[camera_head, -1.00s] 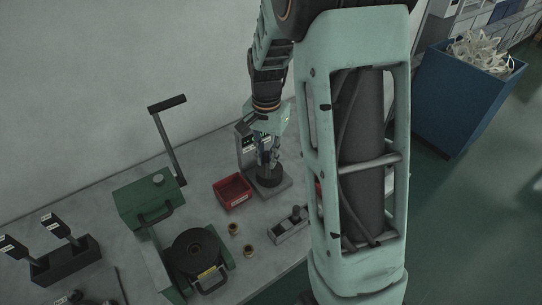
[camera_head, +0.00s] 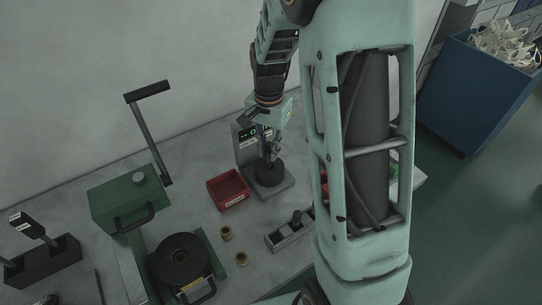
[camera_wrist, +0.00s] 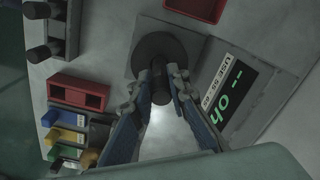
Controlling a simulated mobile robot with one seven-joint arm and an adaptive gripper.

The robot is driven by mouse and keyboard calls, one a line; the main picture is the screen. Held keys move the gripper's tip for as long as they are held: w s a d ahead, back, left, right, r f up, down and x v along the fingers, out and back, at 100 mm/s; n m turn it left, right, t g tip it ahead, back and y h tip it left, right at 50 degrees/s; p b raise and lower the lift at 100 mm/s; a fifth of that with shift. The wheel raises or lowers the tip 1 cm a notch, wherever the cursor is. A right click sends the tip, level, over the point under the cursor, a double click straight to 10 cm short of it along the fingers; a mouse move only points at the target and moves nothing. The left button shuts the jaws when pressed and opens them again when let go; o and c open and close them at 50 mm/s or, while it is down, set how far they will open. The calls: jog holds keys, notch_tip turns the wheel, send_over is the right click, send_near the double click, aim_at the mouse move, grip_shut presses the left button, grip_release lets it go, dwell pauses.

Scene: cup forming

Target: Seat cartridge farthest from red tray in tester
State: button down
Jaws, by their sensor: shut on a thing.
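My gripper (camera_wrist: 163,83) is shut on a dark cylindrical cartridge (camera_wrist: 159,70) over the black round base of the tester. In the head view the gripper (camera_head: 269,147) is at the tester (camera_head: 282,187), just above its black disc. The tester's display (camera_wrist: 233,92) is lit green. I cannot tell whether the cartridge's lower end is in the disc or above it. The red tray (camera_head: 228,202) stands left of the tester; its edge also shows at the top of the wrist view (camera_wrist: 190,13). A grey block (camera_head: 291,236) with a dark knobbed piece stands nearer the front.
Two brass cups (camera_head: 227,232) lie left of the grey block. A green press (camera_head: 129,204) with a raised lever stands at the left. A blue bin (camera_head: 475,95) stands beyond the table.

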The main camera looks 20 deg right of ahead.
aim_at(269, 157)
notch_tip(269, 157, down, 4)
jog(key=shift+s+d+f+b, duration=0.1)
jog(key=shift+s+b, duration=0.05)
jog(key=shift+b, duration=0.6)
jog(key=c, duration=1.8)
grip_release()
jog(key=shift+a+r, duration=0.2)
jog(key=shift+r, duration=0.05)
jog(key=shift+c, duration=0.2)
jog(key=shift+d, duration=0.1)
jog(key=shift+r, duration=0.2)
notch_tip(269, 157, up, 12)
jog(key=shift+d+f+p, duration=0.1)
jog(key=shift+f+p, duration=0.05)
jog(key=shift+p, duration=0.2)
